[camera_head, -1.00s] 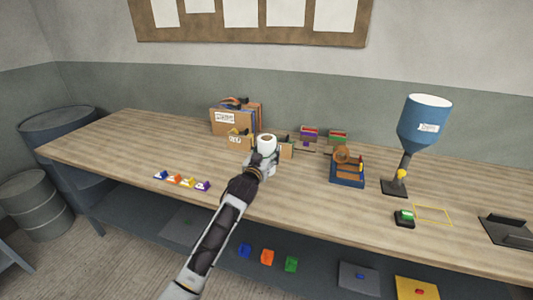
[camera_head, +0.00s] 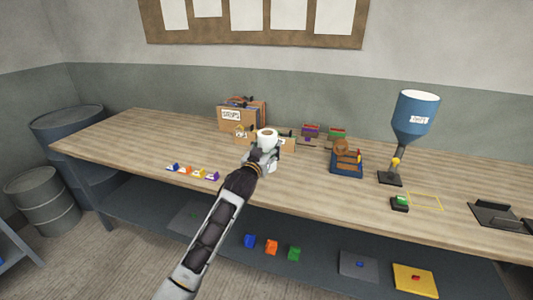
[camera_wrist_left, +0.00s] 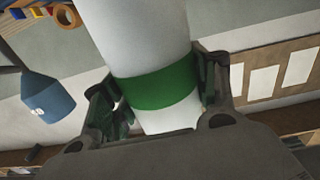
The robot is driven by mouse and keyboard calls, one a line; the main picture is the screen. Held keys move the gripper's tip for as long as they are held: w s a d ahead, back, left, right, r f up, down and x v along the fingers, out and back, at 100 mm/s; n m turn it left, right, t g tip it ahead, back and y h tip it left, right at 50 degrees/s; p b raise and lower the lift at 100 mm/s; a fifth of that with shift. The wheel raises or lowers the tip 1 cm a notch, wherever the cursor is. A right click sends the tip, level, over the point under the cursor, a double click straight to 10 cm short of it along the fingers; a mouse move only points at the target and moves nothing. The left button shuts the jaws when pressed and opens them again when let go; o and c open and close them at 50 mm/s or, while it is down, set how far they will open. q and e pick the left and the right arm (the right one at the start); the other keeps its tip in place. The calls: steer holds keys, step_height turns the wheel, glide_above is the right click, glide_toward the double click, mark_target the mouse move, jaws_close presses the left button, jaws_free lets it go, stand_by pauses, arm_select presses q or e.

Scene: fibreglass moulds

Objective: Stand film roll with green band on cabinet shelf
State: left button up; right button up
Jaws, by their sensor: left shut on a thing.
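The film roll (camera_wrist_left: 137,40) is white with a green band (camera_wrist_left: 158,88) near its lower part. It fills the middle of the left wrist view. My left gripper (camera_wrist_left: 158,92) is shut on it at the band, one finger on each side. In the head view the roll (camera_head: 267,135) stands out above my left gripper (camera_head: 262,158), its round open end facing up. It is over the workbench; whether it touches the top cannot be told. The cabinet shelf cannot be made out for sure. My right gripper is out of view.
Small coloured pieces (camera_head: 192,172) lie at the front left. A lower shelf (camera_head: 215,225) holds coloured blocks.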

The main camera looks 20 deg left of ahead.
mark_target(268, 143)
arm_select(q)
steer(key=s+r, duration=0.2)
steer(key=r, duration=0.1)
steer(key=shift+s+d+r, duration=0.15)
steer(key=shift+d+r, duration=0.1)
steer(key=shift+d, duration=0.15)
steer(key=shift+s+d+r+m+h, duration=0.15)
steer(key=shift+s+m+h, duration=0.15)
steer(key=shift+s, duration=0.9)
steer(key=s+a+f+y, duration=0.1)
steer(key=s+f, duration=0.8)
steer(key=f, duration=0.4)
steer(key=s+a+f+n, duration=0.1)
steer(key=s+f, duration=0.8)
steer(key=f, duration=0.5)
steer(key=shift+s+a+y, duration=0.15)
steer(key=shift+s+y, duration=0.25)
steer(key=shift+a, duration=0.15)
